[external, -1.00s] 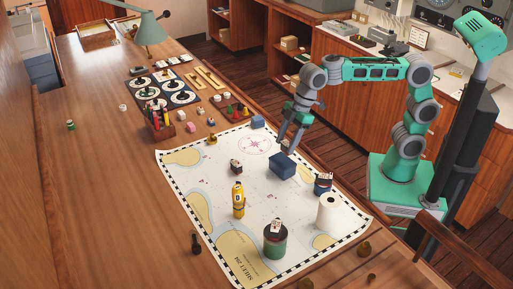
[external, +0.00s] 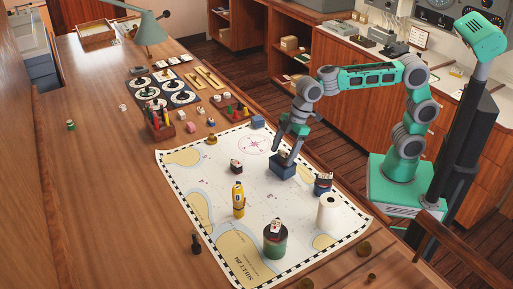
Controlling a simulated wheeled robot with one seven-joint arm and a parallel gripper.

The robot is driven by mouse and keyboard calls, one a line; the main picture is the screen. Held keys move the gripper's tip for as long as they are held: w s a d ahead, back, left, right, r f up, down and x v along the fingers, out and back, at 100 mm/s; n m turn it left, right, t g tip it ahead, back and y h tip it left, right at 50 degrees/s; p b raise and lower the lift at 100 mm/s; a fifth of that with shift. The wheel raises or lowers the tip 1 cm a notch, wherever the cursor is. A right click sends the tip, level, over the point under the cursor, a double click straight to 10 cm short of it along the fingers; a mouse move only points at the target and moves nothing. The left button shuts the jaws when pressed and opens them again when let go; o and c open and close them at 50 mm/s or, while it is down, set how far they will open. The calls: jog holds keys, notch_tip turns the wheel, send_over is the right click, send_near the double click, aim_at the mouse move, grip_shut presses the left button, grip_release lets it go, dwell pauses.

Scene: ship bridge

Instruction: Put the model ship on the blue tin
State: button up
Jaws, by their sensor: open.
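My gripper (external: 287,157) is open and points down at a dark blue box-shaped thing (external: 282,172) on the chart. The fingers overlap its top in the picture; I cannot tell whether they touch it. A blue tin (external: 322,188) stands to its right, near the chart's edge, with a small white and reddish thing (external: 324,177) on top. A small dark thing with a pale top (external: 236,167), perhaps a model ship, sits on the chart to the left. A green tin (external: 275,245) at the front bears a similar small thing (external: 276,225). Which one is the model ship is too small to tell.
A yellow bottle-like thing (external: 238,203) and a white roll (external: 327,212) stand upright on the chart (external: 205,205). Another blue block (external: 257,121) lies at its far edge. A pencil box (external: 160,130) and trays stand behind. The table's left side is mostly clear.

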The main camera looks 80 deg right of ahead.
jog(key=shift+r, duration=0.1)
jog(key=shift+r, duration=0.3)
jog(key=p+v, duration=0.1)
jog(key=v, duration=1.1)
jog(key=s+d+f+m+h, duration=0.3)
jog(key=s+d+f+m, duration=0.5)
jog(key=s+d+f, duration=0.6)
notch_tip(320, 180, down, 3)
jog(key=d, duration=0.2)
jog(key=shift+s+d+f+m, duration=0.2)
jog(key=shift+s+d+m, duration=0.15)
jog(key=shift+m, duration=0.05)
